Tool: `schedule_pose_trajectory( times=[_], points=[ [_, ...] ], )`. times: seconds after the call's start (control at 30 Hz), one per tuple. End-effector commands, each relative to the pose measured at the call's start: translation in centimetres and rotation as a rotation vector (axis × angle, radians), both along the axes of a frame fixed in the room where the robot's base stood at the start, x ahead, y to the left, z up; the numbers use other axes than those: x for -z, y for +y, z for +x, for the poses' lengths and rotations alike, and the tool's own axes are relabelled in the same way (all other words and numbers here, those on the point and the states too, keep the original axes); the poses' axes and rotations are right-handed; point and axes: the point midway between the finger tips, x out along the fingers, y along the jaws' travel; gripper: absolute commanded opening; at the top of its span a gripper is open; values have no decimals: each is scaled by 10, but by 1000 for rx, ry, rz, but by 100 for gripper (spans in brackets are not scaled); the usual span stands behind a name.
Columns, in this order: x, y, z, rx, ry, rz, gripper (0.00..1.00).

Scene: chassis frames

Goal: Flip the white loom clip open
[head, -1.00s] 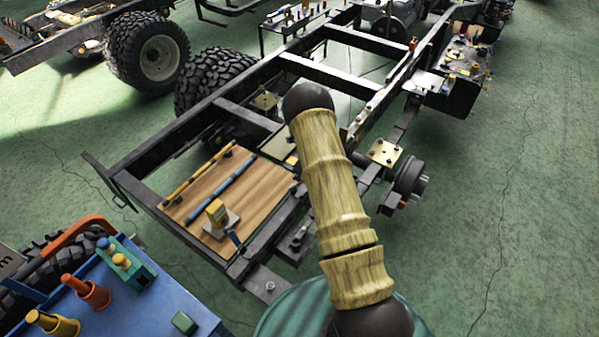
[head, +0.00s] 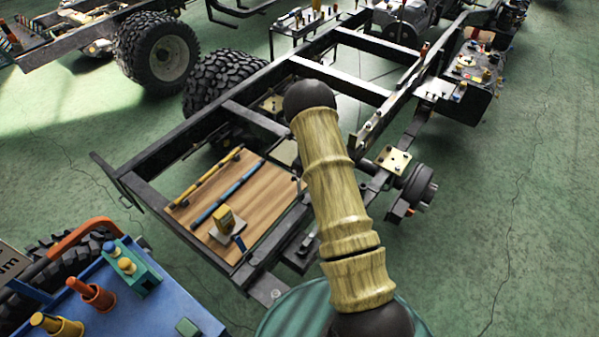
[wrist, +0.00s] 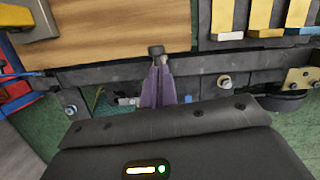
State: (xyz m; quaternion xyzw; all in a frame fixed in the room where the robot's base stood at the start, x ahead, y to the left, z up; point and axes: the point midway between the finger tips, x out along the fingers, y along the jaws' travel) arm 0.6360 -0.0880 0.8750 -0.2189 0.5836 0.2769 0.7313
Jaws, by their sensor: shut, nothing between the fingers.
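In the wrist view my gripper (wrist: 158,84) is shut and empty, its purple fingers together above the dark chassis rail (wrist: 110,74). The fingertips are by a small dark block at the wooden board's edge. Several strap-like pieces stand in a row at the upper right, to the right of the fingers and apart from them. In the head view my arm hides my gripper.
A blue cart (head: 150,315) stands at lower left. The green floor at right (head: 520,220) is clear.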

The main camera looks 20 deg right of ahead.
Motion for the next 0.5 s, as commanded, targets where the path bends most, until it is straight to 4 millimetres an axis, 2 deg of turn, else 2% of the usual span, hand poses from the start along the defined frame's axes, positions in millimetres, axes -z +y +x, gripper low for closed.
schedule_pose_trajectory(
  times=[0.5],
  points=[
    [-7,3,0,-7,-1,1,0]
  ],
)
